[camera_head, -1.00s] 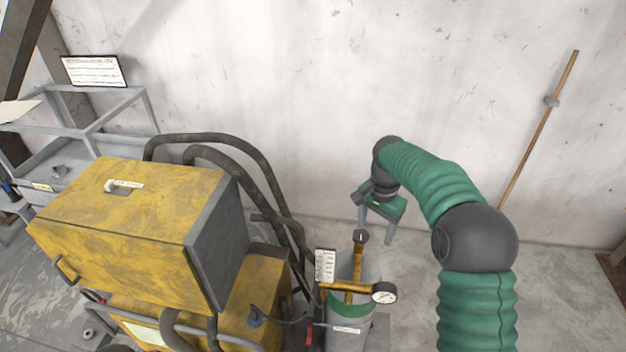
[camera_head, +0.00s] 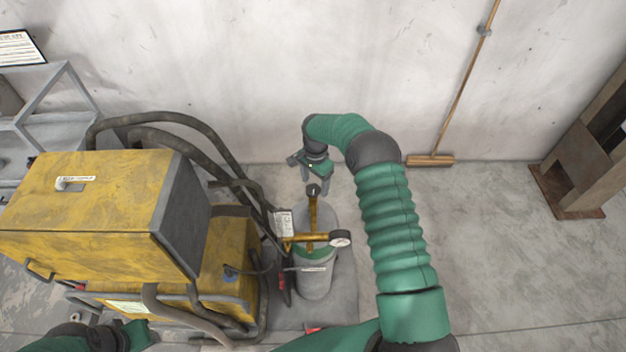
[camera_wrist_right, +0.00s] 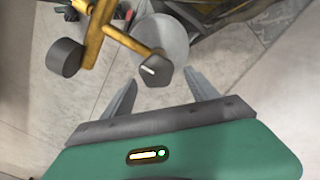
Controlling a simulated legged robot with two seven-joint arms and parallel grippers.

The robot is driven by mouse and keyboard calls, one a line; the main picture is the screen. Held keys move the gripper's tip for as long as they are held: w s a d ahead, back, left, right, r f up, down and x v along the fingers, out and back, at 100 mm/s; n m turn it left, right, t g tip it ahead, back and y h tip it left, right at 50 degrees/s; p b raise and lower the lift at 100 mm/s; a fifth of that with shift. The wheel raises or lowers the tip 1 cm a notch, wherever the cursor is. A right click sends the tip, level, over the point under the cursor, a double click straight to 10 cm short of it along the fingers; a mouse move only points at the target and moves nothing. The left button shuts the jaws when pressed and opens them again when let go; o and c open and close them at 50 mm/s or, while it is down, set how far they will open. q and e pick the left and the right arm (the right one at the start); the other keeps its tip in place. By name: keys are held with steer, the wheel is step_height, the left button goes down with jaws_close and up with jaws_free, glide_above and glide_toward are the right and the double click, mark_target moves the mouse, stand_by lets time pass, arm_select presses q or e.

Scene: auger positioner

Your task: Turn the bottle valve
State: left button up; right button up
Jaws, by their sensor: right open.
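The bottle valve is a dark knob (camera_head: 314,190) on top of a brass stem, above a grey gas bottle (camera_head: 316,275) with a green band. A brass regulator (camera_head: 305,238) with a round gauge (camera_head: 341,238) crosses the stem. My right gripper (camera_head: 318,178) is open just above the knob, reaching down from behind it. In the right wrist view the dark knob (camera_wrist_right: 157,70) with a white mark lies ahead of the gap between the two open fingers (camera_wrist_right: 163,92); no contact shows. Part of my left arm shows at the lower left; its gripper is not visible.
A yellow machine (camera_head: 95,205) with dark hoses (camera_head: 190,135) stands left of the bottle. A small label (camera_head: 284,223) hangs beside the regulator. A broom (camera_head: 430,160) leans on the back wall. The floor to the right is clear up to a brown frame (camera_head: 585,150).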

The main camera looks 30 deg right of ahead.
steer(key=shift+s+d+f, duration=0.15)
steer(key=shift+d+f, duration=0.3)
steer(key=shift+f, duration=0.25)
steer(key=shift+a, duration=0.25)
steer(key=a, duration=0.1)
steer(key=a+r, duration=0.1)
steer(key=shift+s+a, duration=0.1)
steer(key=shift+a, duration=0.25)
steer(key=c, duration=0.6)
steer(key=shift+c, duration=1.1)
steer(key=shift+d, duration=0.2)
steer(key=shift+c, duration=1.3)
steer(key=shift+s+d, duration=0.1)
steer(key=shift+d, duration=0.2)
steer(key=shift+c, duration=1.1)
steer(key=shift+d+f, duration=0.1)
steer(key=shift+d, duration=0.25)
steer(key=shift+c, duration=0.3)
arm_select(q)
steer(key=shift+s+a+r, duration=0.25)
steer(key=shift+s+a, duration=0.1)
steer(key=shift+a, duration=0.2)
arm_select(e)
steer(key=shift+a, duration=0.2)
